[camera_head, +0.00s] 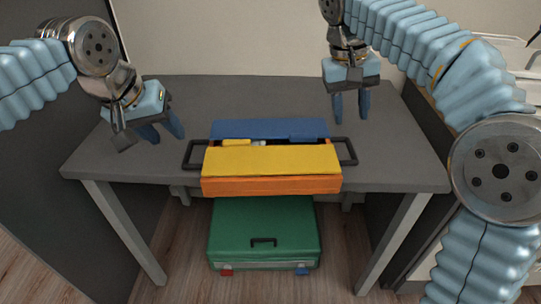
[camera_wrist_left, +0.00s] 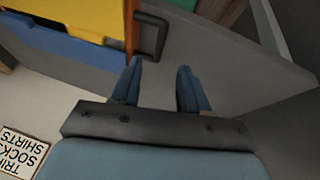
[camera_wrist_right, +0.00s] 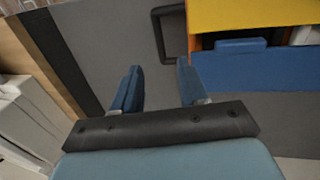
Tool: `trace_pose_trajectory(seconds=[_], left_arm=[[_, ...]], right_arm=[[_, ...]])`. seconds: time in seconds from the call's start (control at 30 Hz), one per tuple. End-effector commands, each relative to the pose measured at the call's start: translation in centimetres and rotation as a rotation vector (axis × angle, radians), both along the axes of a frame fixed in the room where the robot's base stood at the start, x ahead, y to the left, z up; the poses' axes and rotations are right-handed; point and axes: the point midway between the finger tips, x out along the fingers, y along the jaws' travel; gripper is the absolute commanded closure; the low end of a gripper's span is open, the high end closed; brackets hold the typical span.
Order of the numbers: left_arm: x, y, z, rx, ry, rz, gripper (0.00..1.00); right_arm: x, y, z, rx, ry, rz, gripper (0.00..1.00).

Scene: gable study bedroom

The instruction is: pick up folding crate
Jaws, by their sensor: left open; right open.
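The folding crate (camera_head: 272,185) sits on the grey desk near its front edge, with an orange body, yellow and blue lid flaps, and a black handle on each side. Its left handle (camera_head: 194,154) also shows in the left wrist view (camera_wrist_left: 151,36), just beyond the fingertips. Its right handle (camera_head: 347,151) also shows in the right wrist view (camera_wrist_right: 166,34). My left gripper (camera_head: 163,132) is open and empty, above and left of the left handle. My right gripper (camera_head: 350,108) is open and empty, behind and above the right handle. Neither touches the crate.
The grey desk (camera_head: 120,165) has bare room on both sides of the crate and behind it. A green case (camera_head: 262,222) stands on the floor under the desk. Dark panels flank the desk. A paper with printed words (camera_wrist_left: 20,152) shows in the left wrist view.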

Motion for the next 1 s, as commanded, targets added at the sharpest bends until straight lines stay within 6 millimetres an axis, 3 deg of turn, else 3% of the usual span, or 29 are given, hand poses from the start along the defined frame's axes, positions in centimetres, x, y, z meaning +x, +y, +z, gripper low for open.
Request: trace_pose_trajectory(seconds=[0.2,0.5,0.93,1.0], left_arm=[[1.6,-0.9,-4.1,0.001,0.005,0.000,0.56],[3.2,-1.6,-7.7,0.001,0.002,0.000,0.56],[3.5,-1.8,-8.4,0.000,0.000,0.000,0.56],[3.5,-1.8,-8.4,0.000,0.000,0.000,0.66]], right_arm=[[-0.1,-0.9,-4.4,-0.001,0.003,-0.001,0.57],[-0.1,-1.7,-8.3,0.000,0.001,-0.001,0.57],[-0.1,-1.8,-9.1,0.001,0.000,0.000,0.57],[-0.1,-1.8,-9.1,0.001,0.000,0.000,0.68]])
